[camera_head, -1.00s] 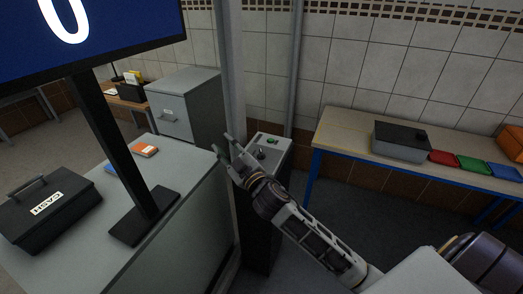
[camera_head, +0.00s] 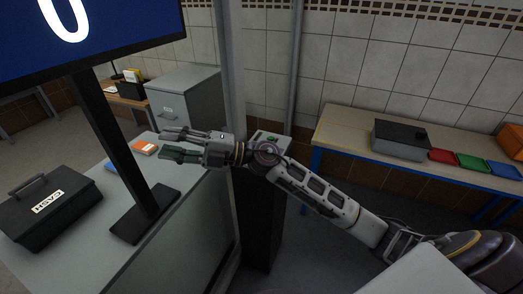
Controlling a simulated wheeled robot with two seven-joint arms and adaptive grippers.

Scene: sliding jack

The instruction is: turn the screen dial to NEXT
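My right gripper (camera_head: 168,144) reaches in from the right and points left, above the right part of the grey counter. Its two fingers are spread apart with nothing seen between them. A dark pedestal (camera_head: 258,215) stands behind my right wrist. Its top panel, with a small green piece (camera_head: 272,139), shows only in part, and my arm hides the rest. I cannot make out a dial or its setting. A blue screen (camera_head: 110,28) showing a white 0 hangs at the upper left on a black stand. My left gripper is not in view.
The grey counter (camera_head: 85,240) holds a black cash box (camera_head: 50,210) and an orange item (camera_head: 143,148). A grey cabinet (camera_head: 188,100) stands behind. A bench (camera_head: 345,140) at the right bears a grey box (camera_head: 400,140) and red, green and blue trays.

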